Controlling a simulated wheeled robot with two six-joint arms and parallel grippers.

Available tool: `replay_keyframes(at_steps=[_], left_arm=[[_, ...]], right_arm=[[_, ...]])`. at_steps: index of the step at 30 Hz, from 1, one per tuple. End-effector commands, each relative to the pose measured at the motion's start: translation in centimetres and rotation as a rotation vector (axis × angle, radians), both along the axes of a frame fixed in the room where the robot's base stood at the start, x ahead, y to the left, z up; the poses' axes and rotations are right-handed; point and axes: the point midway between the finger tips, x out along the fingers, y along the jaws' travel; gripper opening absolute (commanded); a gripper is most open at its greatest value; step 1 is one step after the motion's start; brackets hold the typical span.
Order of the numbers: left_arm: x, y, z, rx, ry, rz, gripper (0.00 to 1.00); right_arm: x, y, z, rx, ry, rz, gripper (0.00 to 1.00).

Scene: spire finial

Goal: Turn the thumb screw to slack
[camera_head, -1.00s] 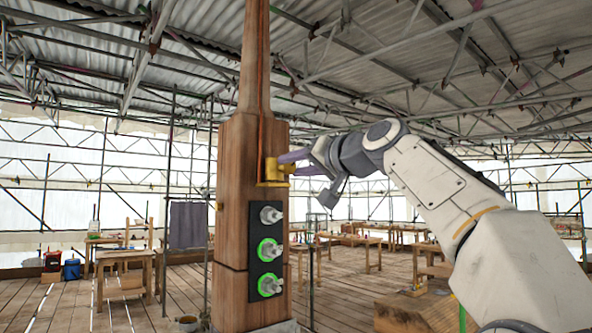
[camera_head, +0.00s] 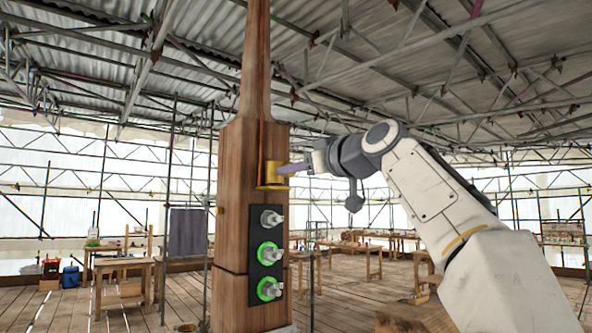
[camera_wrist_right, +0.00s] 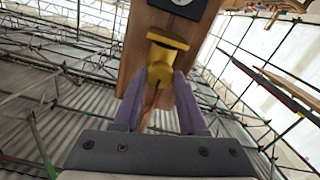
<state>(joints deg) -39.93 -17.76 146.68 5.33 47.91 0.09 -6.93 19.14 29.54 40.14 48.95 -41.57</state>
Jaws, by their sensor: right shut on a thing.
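The brass thumb screw (camera_wrist_right: 159,75) sticks out of a brass fitting (camera_head: 271,176) on the face of the tall wooden spire post (camera_head: 239,222). In the head view the screw is mostly hidden by my fingers. My right gripper (camera_head: 291,168) reaches in from the right, level with the fitting. In the right wrist view its two purple fingers (camera_wrist_right: 160,80) lie on either side of the screw, shut on it. My left gripper is not in view.
Below the fitting, a black panel (camera_head: 260,222) carries several knobs; the lower two have green rings. Wooden workbenches (camera_head: 125,272) stand well back on the plank floor. Scaffolding surrounds the space. The air around the fitting is otherwise clear.

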Motion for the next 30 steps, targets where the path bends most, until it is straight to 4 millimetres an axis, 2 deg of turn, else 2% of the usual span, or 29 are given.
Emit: replay_keyframes(at_steps=[20,21,22,23,30], left_arm=[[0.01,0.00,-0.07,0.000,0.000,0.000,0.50],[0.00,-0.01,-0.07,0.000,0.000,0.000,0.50],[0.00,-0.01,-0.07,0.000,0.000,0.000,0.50],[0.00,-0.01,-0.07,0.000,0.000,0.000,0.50],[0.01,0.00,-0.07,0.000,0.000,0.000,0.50]], right_arm=[[0.14,-0.07,-0.15,-0.050,-0.032,-0.003,0.00],[0.14,-0.07,-0.15,-0.050,-0.032,-0.003,0.56],[0.14,-0.07,-0.15,-0.050,-0.032,-0.003,0.68],[0.14,-0.07,-0.14,-0.050,-0.032,-0.003,0.71],[0.06,-0.01,-0.07,-0.048,-0.033,0.000,0.71]])
